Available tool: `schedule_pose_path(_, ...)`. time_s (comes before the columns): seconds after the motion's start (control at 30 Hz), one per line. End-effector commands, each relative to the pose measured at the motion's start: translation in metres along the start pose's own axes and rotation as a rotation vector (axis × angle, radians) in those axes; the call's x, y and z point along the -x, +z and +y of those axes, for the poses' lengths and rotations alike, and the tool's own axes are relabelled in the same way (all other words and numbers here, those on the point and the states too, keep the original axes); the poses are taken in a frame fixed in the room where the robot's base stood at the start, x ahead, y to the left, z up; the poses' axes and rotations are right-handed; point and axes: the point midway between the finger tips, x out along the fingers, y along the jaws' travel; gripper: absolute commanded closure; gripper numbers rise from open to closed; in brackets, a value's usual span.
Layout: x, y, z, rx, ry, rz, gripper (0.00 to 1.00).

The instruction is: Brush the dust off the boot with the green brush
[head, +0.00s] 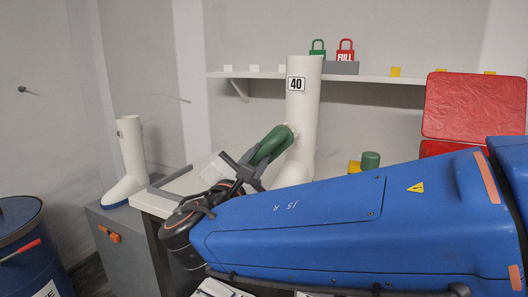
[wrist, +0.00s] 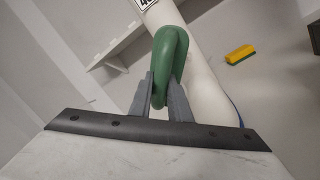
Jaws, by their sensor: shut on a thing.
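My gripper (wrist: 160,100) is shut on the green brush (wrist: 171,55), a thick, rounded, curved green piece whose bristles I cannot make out. In the head view the brush (head: 270,145) slants up from the jaws, its upper end at the shaft of a tall white boot (head: 303,95) labelled 40. I cannot tell whether they touch. The boot (wrist: 200,80) is behind the jaws in the wrist view. My arm hides its lower part in the head view. I cannot make out dust. A second white boot (head: 131,150) stands at the left.
The second boot stands on a grey cabinet (head: 115,237). A yellow block (wrist: 240,54) with a green side lies right of the labelled boot. A blue drum (head: 18,225) stands far left. A wall shelf (head: 260,75) runs behind.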

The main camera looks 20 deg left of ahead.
Motion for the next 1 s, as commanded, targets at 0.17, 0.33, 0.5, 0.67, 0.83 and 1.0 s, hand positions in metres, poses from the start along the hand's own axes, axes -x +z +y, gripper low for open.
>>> schedule_pose_path(0.17,-0.009,0.000,-0.002,0.000,-0.001,-0.001,1.00)
schedule_pose_path(0.33,-0.025,0.000,-0.005,-0.001,-0.002,-0.002,1.00)
schedule_pose_path(0.5,-0.040,0.000,-0.008,0.000,-0.001,-0.002,1.00)
schedule_pose_path(0.67,-0.051,0.000,-0.010,0.000,-0.001,-0.001,1.00)
schedule_pose_path(0.83,-0.057,0.000,-0.012,0.000,-0.001,-0.001,1.00)
schedule_pose_path(1.0,-0.058,0.000,-0.012,0.000,-0.001,0.000,1.00)
